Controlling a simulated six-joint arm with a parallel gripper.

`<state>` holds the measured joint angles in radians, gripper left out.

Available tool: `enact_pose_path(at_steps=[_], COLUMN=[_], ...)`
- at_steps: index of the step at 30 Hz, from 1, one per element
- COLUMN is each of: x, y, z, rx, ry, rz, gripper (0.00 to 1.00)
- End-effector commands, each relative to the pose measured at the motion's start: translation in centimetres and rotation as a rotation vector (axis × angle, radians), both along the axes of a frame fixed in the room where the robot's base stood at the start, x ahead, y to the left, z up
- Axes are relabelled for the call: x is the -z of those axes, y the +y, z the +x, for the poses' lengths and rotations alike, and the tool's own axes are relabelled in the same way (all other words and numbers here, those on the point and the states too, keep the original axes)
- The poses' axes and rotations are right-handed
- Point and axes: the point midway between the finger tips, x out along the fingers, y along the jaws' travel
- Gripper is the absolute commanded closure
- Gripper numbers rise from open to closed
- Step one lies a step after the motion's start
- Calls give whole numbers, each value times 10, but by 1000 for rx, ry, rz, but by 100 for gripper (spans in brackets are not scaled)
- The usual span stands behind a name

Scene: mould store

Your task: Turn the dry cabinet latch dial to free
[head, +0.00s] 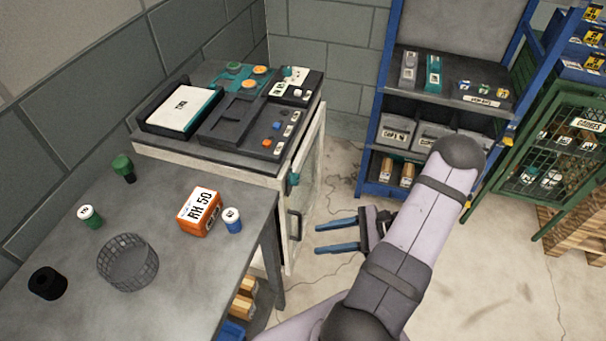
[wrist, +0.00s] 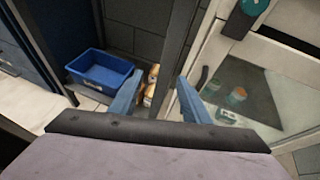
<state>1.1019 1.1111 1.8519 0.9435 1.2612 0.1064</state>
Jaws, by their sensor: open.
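The dry cabinet (head: 210,158) is a pale cabinet with a glazed door on its right side. The teal latch dial (head: 293,180) sits on the door frame near the top, above a dark door handle (head: 295,226). In the wrist view the dial (wrist: 254,6) is cut by the top edge, on a dark plate; I cannot read its setting. My gripper (head: 318,239) is open and empty, with its blue fingers pointing left toward the door, lower than the dial and apart from it. The fingers also show in the wrist view (wrist: 159,84), with the dial up and to the right.
The grey table (head: 160,250) on the left holds an orange RH 50 box (head: 199,211), a mesh basket (head: 128,262) and small jars. A blue bin (wrist: 100,72) stands beneath it. A blue shelf rack (head: 381,110) and green cage (head: 540,150) stand back right. Floor before the door is clear.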

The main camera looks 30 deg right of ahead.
Motion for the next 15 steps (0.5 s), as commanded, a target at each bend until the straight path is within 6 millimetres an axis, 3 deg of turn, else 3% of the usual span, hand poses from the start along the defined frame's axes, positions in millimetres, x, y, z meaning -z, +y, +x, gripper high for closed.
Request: enact_pose_path(at_steps=[1, 3, 6, 10, 15], x=[-16, -41, -76, -104, -112], y=[-16, -32, -46, -48, -45], z=[23, 48, 71, 77, 74], rx=[66, 148, 235, 270, 263], ry=[-48, -110, -184, -225, -216], rz=[29, 92, 198, 309, 359], gripper=[57, 57, 57, 57, 57])
